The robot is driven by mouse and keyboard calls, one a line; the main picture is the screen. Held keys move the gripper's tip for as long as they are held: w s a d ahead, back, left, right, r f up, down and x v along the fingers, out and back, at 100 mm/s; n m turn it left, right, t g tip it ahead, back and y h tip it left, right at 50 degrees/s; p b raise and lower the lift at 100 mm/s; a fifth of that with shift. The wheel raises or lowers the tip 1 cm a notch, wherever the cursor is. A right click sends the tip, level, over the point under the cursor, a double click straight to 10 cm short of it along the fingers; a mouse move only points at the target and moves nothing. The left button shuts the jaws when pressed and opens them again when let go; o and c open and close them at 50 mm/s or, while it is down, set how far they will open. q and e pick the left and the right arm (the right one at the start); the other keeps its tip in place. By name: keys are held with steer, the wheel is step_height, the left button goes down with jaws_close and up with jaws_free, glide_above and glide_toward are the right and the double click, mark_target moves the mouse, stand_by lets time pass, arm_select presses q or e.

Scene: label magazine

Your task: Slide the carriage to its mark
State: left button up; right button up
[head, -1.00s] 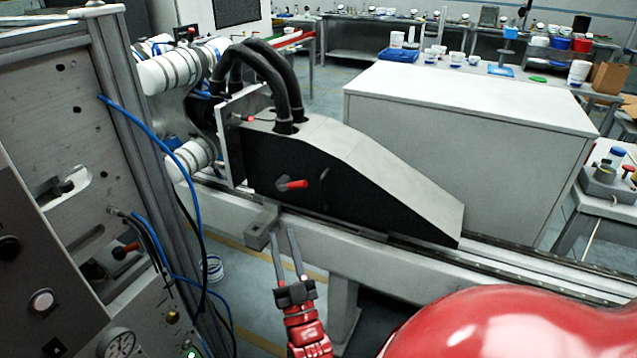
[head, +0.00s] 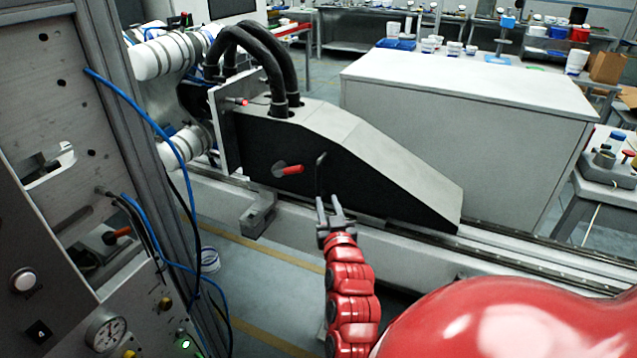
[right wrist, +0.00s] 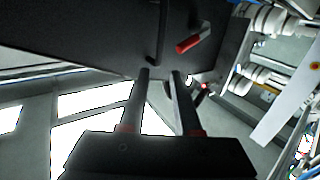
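The carriage (head: 360,170) is a wedge-shaped body with a black side and grey top, standing on a long rail (head: 520,262). A red lever (head: 291,170) on a round boss sits on its black side, and a thin dark upright handle (head: 320,172) is right of it. My right gripper (head: 329,200) is open, with its fingertips just below the handle. In the right wrist view the two fingers (right wrist: 160,74) are apart, with the handle (right wrist: 158,35) just beyond them and the gap empty. I cannot make out a mark. My left gripper is out of view.
A metal cabinet with a gauge (head: 105,331) and blue hoses stands close at left. A grey block (head: 258,215) hangs below the rail. Black hoses (head: 262,62) rise from the carriage. A white bench (head: 470,110) stands behind. The rail right of the carriage is clear.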

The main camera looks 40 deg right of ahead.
mark_target(319, 174)
steer(key=p+x, duration=0.2)
steer(key=x, duration=1.1)
steer(key=shift+d+r, duration=0.1)
steer(key=shift+r, duration=0.1)
steer(key=shift+w+d+f, duration=0.1)
steer(key=shift+w+d, duration=0.05)
steer(key=shift+w, duration=0.2)
jaws_close()
stand_by(0.6)
